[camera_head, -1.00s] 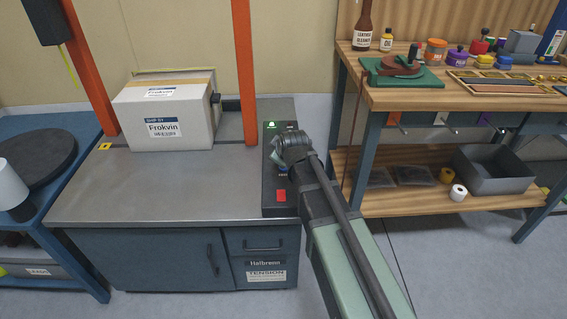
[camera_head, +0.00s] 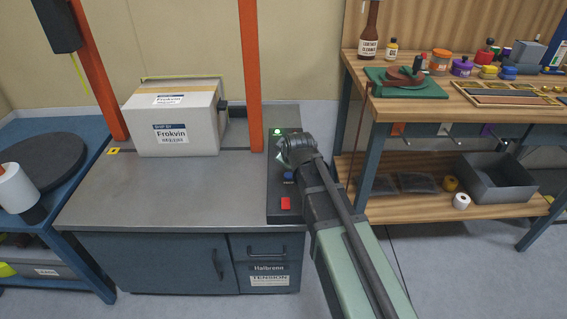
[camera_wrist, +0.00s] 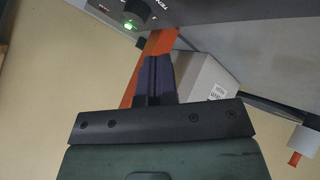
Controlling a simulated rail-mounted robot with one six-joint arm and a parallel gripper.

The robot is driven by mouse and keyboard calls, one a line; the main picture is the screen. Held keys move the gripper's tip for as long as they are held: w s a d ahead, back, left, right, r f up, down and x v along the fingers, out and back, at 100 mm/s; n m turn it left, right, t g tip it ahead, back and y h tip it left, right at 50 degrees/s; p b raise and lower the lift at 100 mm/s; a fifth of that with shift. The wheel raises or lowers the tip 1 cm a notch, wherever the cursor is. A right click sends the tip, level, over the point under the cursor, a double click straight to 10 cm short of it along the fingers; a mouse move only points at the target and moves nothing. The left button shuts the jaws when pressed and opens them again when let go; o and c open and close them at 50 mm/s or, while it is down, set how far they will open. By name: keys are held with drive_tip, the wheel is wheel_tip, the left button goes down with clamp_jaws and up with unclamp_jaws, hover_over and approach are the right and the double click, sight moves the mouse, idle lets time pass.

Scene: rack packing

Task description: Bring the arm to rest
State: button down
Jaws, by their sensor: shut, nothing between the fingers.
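My arm reaches up from the lower right in the head view, with its wrist over the dark control panel (camera_head: 284,212) at the right end of the grey-topped strapping bench. My gripper is mostly hidden behind the wrist there. In the wrist view my gripper (camera_wrist: 158,60) is shut and empty, its two dark fingers side by side. They overlap the orange post (camera_wrist: 161,42) and the edge of the box in the picture; I see no clear contact. The panel's green light (camera_wrist: 129,26) is lit beside a black knob (camera_wrist: 138,10).
A carton labelled Frokvin (camera_head: 175,120) stands on the bench between two orange posts (camera_head: 251,75). A wooden workbench (camera_head: 400,100) with bottles, jars and a grey bin (camera_head: 493,180) is at the right. A blue side table (camera_head: 75,205) is at the left. Bare bench top lies before the carton.

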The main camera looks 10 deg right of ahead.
drive_tip(key=shift+s+f+m, duration=0.15)
drive_tip(key=shift+m, duration=0.15)
drive_tip(key=s+f+m+g, duration=0.1)
drive_tip(key=s, duration=0.2)
drive_tip(key=s+f+m+g, duration=0.1)
drive_tip(key=s+m+g, duration=0.1)
drive_tip(key=s+f+m+g, duration=0.1)
drive_tip(key=s, duration=0.2)
drive_tip(key=shift+s+d+f, duration=0.2)
drive_tip(key=shift+s+d, duration=0.05)
drive_tip(key=shift+s, duration=0.1)
drive_tip(key=s+d+f+m+g, duration=0.15)
drive_tip(key=s+m+g, duration=0.35)
drive_tip(key=s, duration=1.2)
wheel_tip(320, 180, up, 22)
drive_tip(key=w+p, duration=0.2)
drive_tip(key=p, duration=1.9)
drive_tip(key=shift+f+p, duration=0.2)
drive_tip(key=shift+p, duration=0.1)
